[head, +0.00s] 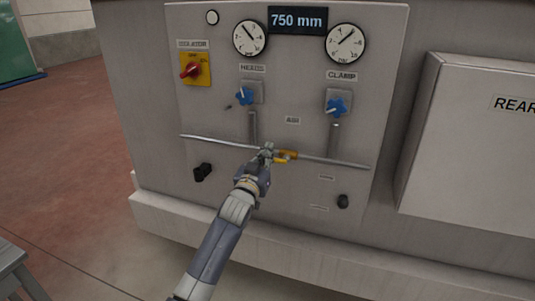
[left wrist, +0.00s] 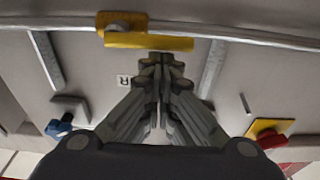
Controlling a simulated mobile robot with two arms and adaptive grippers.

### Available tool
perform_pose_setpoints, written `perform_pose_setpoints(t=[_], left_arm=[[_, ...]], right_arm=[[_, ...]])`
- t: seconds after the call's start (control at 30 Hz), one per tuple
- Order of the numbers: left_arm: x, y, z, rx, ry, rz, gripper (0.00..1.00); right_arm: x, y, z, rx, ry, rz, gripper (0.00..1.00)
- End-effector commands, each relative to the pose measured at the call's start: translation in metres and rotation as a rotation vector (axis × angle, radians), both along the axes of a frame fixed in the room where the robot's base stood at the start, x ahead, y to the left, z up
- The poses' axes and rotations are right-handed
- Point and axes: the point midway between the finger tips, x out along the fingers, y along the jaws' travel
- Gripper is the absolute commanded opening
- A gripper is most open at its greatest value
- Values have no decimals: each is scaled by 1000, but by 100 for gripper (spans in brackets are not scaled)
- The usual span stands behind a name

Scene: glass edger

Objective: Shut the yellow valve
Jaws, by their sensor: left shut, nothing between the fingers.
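The yellow valve (head: 290,154) sits on the thin horizontal pipe low on the machine's grey panel. In the left wrist view its yellow handle (left wrist: 150,41) lies roughly along the pipe, with a darker yellow body behind one end. My left gripper (head: 267,153) is at the valve, by the left part of it in the head view, and hides some of it. In the left wrist view the fingertips (left wrist: 162,60) are together and empty, right at the handle's edge. I cannot tell whether they touch it. My right gripper is in neither view.
Two blue knobs (head: 245,96) (head: 337,105) stick out above the pipe (head: 220,141), under two gauges. A red isolator switch (head: 190,70) is at upper left. Black fittings (head: 203,172) (head: 343,201) sit below the pipe. A grey box (head: 470,150) juts out at right.

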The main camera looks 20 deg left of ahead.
Motion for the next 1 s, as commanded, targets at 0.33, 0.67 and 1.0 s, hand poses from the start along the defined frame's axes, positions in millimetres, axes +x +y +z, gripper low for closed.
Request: perform_pose_setpoints(t=[0.33, 0.67, 1.0], left_arm=[[0, 3, -2, -37, 2, 0, 0], [0, 6, -5, -89, 4, 0, 0], [0, 14, -10, -172, 8, 1, 0]], right_arm=[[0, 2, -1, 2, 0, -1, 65], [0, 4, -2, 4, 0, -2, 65], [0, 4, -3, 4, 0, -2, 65]])
